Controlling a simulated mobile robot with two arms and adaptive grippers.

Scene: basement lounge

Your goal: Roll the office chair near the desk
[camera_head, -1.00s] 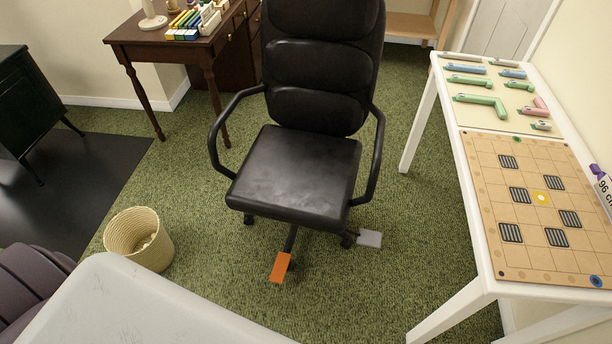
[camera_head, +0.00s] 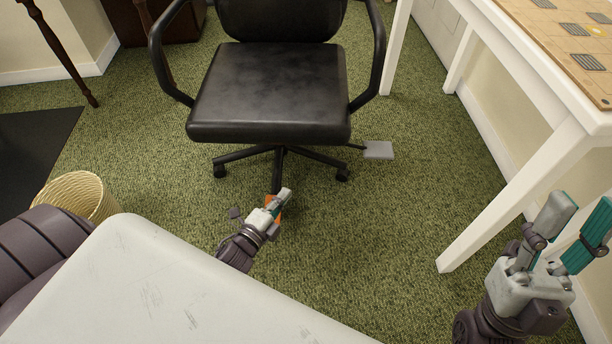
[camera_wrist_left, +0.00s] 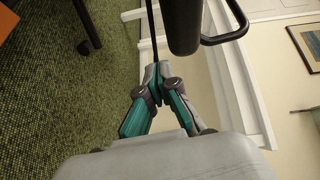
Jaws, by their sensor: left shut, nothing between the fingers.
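The black office chair (camera_head: 270,90) stands upright in the middle of the head view, its seat, armrests and star base showing and its upper back cut off. An orange piece (camera_head: 273,202) at the front of its base is partly hidden by my left gripper (camera_head: 284,196). That gripper is low in front of the chair, shut and empty; its closed fingertips (camera_wrist_left: 155,70) show in the left wrist view. Whether it touches the chair is unclear. My right gripper (camera_head: 580,222) is open and empty at lower right. Brown desk legs (camera_head: 58,52) show at upper left.
A white table (camera_head: 530,75) with a game board (camera_head: 575,35) stands right of the chair. A wicker basket (camera_head: 82,194) and a dark mat (camera_head: 30,140) lie left. A grey plate (camera_head: 378,150) sits by the chair base.

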